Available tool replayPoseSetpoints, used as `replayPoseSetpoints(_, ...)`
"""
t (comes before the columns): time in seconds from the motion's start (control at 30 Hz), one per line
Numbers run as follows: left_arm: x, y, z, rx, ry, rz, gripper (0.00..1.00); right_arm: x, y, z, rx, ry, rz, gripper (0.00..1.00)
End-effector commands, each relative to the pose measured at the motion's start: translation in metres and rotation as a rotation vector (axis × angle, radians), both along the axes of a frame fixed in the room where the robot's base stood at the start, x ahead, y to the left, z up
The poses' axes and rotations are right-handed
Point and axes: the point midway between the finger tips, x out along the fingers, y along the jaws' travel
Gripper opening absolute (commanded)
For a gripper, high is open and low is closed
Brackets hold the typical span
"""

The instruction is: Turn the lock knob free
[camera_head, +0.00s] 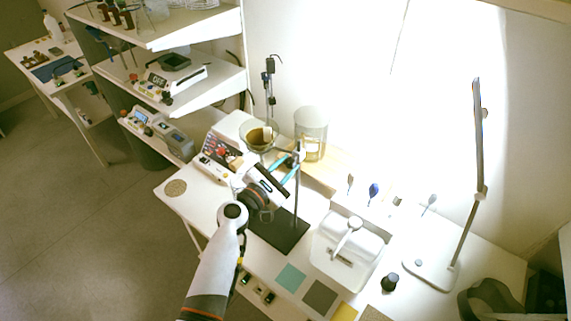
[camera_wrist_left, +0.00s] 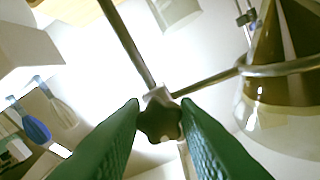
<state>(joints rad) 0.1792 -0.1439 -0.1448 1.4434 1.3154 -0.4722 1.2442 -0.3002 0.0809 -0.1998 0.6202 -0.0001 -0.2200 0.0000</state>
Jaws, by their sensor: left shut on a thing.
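The dark lobed lock knob (camera_wrist_left: 158,121) sits on a clamp where the ring's arm meets the upright stand rod (camera_head: 297,195). My left gripper (camera_wrist_left: 160,112) has its two green fingertips on either side of the knob, shut on it. The metal ring (camera_wrist_left: 290,66) holds a glass funnel with brown contents (camera_head: 260,137). The stand's dark base plate (camera_head: 279,233) lies on the table. My right gripper is not in view.
A clear cylinder (camera_head: 311,124) stands behind the ring. A device with colored controls (camera_head: 217,157) is left of my gripper. Small colored mats (camera_head: 291,277) lie in front.

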Motion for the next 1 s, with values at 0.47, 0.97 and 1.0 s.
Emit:
replayPoseSetpoints(0.47, 0.0003, 0.0001, 0.0007, -0.041, 0.028, 0.0, 0.05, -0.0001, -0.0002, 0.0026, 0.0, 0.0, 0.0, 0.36)
replayPoseSetpoints(0.97, 0.0001, -0.0002, 0.0003, -0.039, 0.027, 0.0, 0.49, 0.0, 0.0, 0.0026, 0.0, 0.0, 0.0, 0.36)
replayPoseSetpoints(1.0, 0.0001, -0.0001, 0.0002, -0.039, 0.027, 0.0, 0.49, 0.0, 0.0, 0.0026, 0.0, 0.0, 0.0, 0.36)
